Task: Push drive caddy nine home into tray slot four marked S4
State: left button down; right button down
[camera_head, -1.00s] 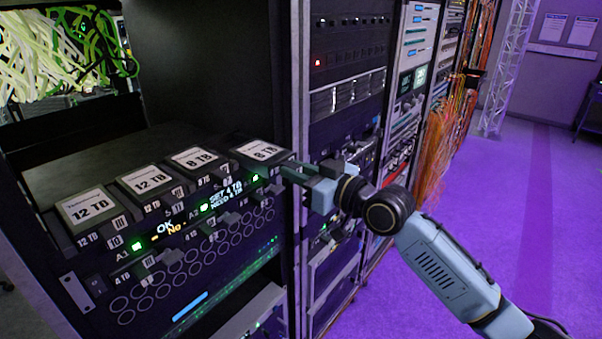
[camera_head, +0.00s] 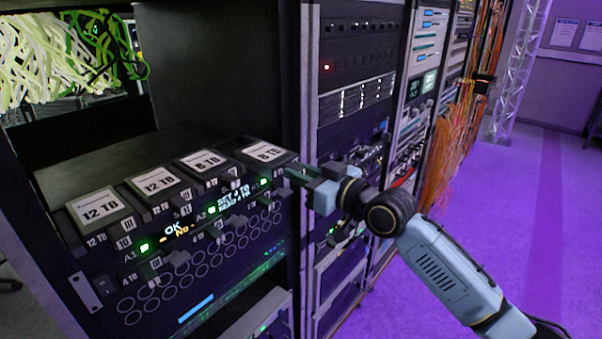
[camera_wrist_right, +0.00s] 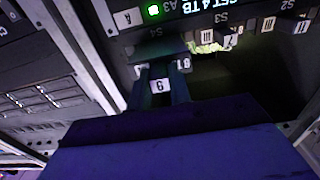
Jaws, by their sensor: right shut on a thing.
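Drive caddy nine (camera_wrist_right: 160,86) shows its "9" label in the right wrist view. It is the rightmost caddy (camera_head: 265,152) in the head view, dark with a white "8 TB" label on top. My right gripper (camera_head: 300,178) is shut on its front handle, at the tray's right end. The fingers (camera_wrist_right: 162,80) flank the "9" label in the wrist view. How deep the caddy sits in slot four is hidden. My left gripper is out of view.
Three labelled caddies stand to the left, including one marked "12 TB" (camera_head: 100,207). A lit display (camera_head: 233,196) is on the tray front. The rack post (camera_head: 309,80) rises close beside my right gripper. Purple floor (camera_head: 520,230) is open to the right.

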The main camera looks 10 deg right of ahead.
aim_at(289, 164)
jog(key=shift+b+x, duration=0.35)
jog(key=shift+x, duration=1.2)
jog(key=shift+b+x, duration=0.5)
jog(key=shift+x, duration=0.95)
jog(key=shift+w+a, duration=0.15)
jog(key=shift+w, duration=0.05)
jog(key=shift+w+a+b, duration=0.25)
jog(key=shift+w+b, duration=0.05)
jog(key=shift+b, duration=0.05)
jog(key=c, duration=1.2)
grip_release()
jog(key=shift+f, duration=0.1)
jog(key=b+v, duration=0.1)
jog(key=v, duration=1.2)
jog(key=shift+s+b, duration=0.2)
jog(key=shift+b, duration=0.1)
jog(key=shift+d, duration=0.1)
